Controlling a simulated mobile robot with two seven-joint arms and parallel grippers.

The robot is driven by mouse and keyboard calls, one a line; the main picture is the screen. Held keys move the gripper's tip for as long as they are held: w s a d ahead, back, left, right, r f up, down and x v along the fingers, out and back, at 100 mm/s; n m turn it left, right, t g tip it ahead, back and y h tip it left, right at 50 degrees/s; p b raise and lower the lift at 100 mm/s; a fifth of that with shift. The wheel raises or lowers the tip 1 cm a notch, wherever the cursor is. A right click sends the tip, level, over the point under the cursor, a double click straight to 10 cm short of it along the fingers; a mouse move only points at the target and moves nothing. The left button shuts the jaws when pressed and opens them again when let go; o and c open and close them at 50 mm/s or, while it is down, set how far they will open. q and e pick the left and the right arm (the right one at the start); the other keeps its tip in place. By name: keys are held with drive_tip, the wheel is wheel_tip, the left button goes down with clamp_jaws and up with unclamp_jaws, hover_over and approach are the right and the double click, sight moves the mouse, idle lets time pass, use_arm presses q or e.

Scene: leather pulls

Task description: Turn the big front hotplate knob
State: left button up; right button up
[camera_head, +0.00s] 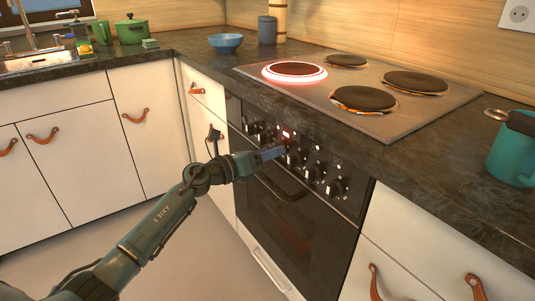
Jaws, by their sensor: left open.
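The oven's black control panel (325,160) carries a row of several knobs and a small red display (287,133). My left gripper (287,150) is at the middle of this row, beside or against a knob near the display. The gripper's tip and the arm hide part of the panel, so I cannot tell whether it touches the knob. The gripper is open. Other knobs show to its right (335,188) and left (252,127). On the cooktop (405,125), one hotplate (294,72) glows red with a bright ring; the other hotplates are dark. My right gripper is not in view.
The dark countertop (460,160) overhangs the panel. The oven door handle (280,187) juts out below my gripper. A teal mug (513,155) stands at the right, a blue bowl (226,42) at the back. The floor (200,265) before the oven is clear.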

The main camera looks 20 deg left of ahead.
use_arm(q)
drive_tip(key=c, duration=1)
